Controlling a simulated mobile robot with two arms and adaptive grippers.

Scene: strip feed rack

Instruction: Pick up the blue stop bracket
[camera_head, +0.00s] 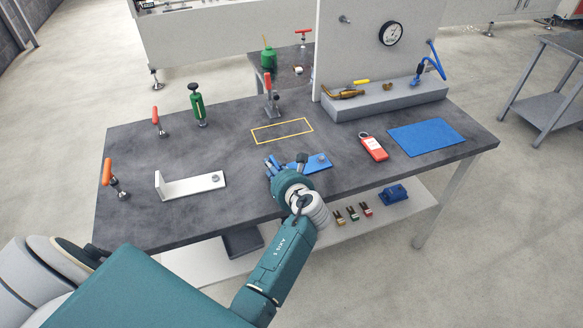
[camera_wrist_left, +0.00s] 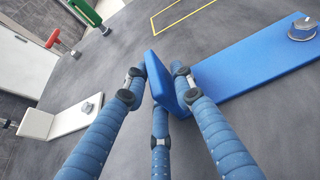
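The blue stop bracket (camera_head: 318,163) lies on the dark bench top, its flat arm pointing right with a grey knob near its end. In the left wrist view its flat arm (camera_wrist_left: 262,62) shows at right and its upright plate (camera_wrist_left: 163,82) at the centre. My left gripper (camera_head: 273,166) is at the bracket's upright end. In the left wrist view my left gripper's fingers (camera_wrist_left: 157,80) flank the upright plate, with one more finger below it. Whether they press on the plate is unclear. My right gripper is not in view.
A white L-shaped bracket (camera_head: 192,186) lies to the left. A yellow outlined rectangle (camera_head: 282,131) marks bare bench behind the bracket. Red-handled clamps stand at left and back. A red device (camera_head: 373,147) and a blue mat (camera_head: 427,138) lie to the right.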

